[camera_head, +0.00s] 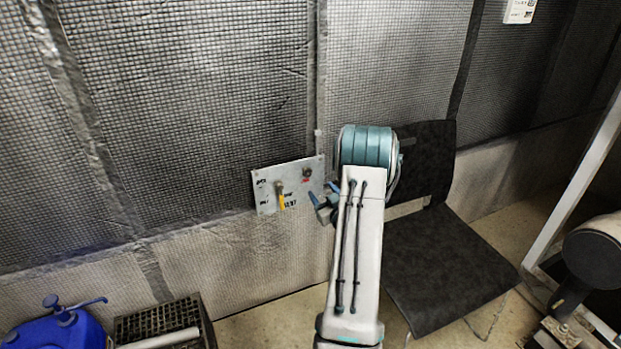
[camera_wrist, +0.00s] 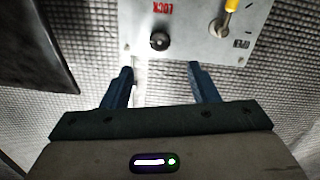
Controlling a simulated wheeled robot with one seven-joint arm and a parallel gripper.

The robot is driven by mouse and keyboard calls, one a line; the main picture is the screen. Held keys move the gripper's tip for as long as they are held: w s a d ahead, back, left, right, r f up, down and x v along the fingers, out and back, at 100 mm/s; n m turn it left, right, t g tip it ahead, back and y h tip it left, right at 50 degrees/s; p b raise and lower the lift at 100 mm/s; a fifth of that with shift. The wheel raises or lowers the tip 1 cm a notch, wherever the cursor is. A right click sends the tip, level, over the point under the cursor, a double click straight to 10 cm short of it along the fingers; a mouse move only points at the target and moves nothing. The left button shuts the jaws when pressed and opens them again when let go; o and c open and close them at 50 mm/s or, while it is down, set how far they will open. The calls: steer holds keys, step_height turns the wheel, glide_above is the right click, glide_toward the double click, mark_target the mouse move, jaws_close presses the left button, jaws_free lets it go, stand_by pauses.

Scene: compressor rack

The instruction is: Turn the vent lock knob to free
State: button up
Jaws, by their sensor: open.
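The vent lock knob (camera_head: 307,172) is a small dark round knob on the upper right of a pale metal panel (camera_head: 265,202) on the wall. In the wrist view the knob (camera_wrist: 159,41) sits by red "LOCK" lettering, which appears upside down. Which way the knob points is too small to tell. My gripper (camera_head: 326,204) is just right of the panel in the head view. In the wrist view my gripper (camera_wrist: 161,72) has its blue fingers wide apart and empty, with the knob beyond the gap between them, apart from both fingers.
A lever with a yellow handle (camera_head: 281,195) is on the same panel, left of the knob; the wrist view shows this lever (camera_wrist: 228,14) at upper right. A black chair (camera_head: 440,255) stands right of my arm. A blue container (camera_head: 60,330) and black crate (camera_head: 160,322) are at lower left.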

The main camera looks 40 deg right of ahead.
mark_target(308, 174)
steer(key=x, duration=0.9)
steer(key=shift+w+d, duration=0.15)
steer(key=shift+w, duration=0.15)
steer(key=c, duration=1)
